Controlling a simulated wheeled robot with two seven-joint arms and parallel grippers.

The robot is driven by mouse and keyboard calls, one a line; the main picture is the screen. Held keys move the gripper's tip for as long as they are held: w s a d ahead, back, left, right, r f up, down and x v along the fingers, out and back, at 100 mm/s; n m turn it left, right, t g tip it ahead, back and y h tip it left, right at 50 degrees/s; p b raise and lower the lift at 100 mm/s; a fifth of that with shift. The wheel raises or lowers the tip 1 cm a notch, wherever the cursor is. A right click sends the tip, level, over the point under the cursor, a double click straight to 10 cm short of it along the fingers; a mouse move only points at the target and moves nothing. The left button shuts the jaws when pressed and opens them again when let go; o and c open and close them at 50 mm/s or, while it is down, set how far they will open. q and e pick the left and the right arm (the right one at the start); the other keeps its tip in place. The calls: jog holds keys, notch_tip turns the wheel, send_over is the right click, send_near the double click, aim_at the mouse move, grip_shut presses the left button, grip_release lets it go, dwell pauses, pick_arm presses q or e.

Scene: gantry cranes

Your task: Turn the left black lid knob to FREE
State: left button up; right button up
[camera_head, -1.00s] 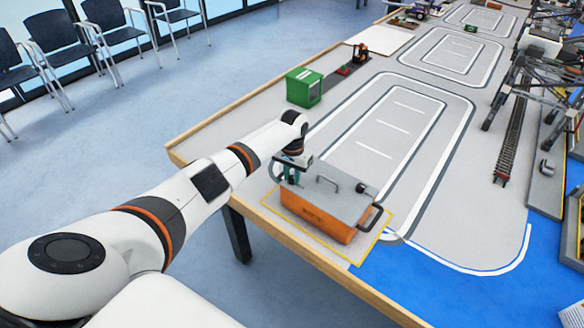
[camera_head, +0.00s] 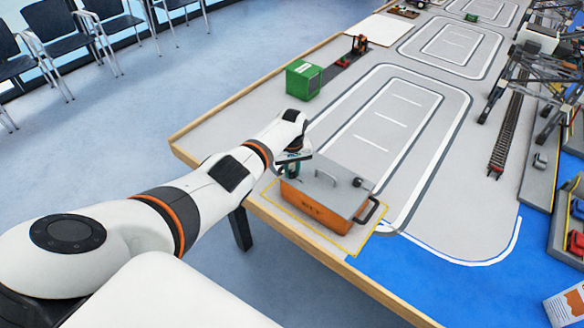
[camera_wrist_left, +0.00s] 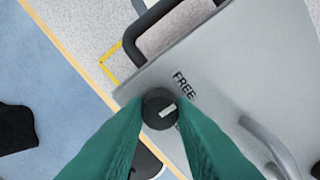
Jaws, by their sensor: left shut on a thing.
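The orange box (camera_head: 312,206) with a grey lid (camera_head: 335,188) stands near the table's edge. My left gripper (camera_head: 292,172) is over the lid's left end, pointing down. In the left wrist view its green fingertips (camera_wrist_left: 160,108) are shut on the left black lid knob (camera_wrist_left: 153,98), one on each side. The knob's white mark points right and slightly up in that view, a little below the word FREE (camera_wrist_left: 184,85). Another marking below is mostly hidden by a finger. The right black knob (camera_head: 358,182) is free. My right gripper is not in view.
A lid handle (camera_head: 326,176) rises close to my left gripper, and a black side handle (camera_head: 371,211) is on the box's right end. A green box (camera_head: 303,80) stands farther back. Gantry cranes (camera_head: 545,75) and rails are at the right. The grey table around the box is mostly clear.

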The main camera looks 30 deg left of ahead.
aim_at(292, 172)
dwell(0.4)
pick_arm(q)
jog(key=o, duration=1)
jog(key=shift+r, duration=0.1)
jog(key=shift+r, duration=0.25)
notch_tip(292, 172, up, 11)
jog(key=shift+r, duration=0.2)
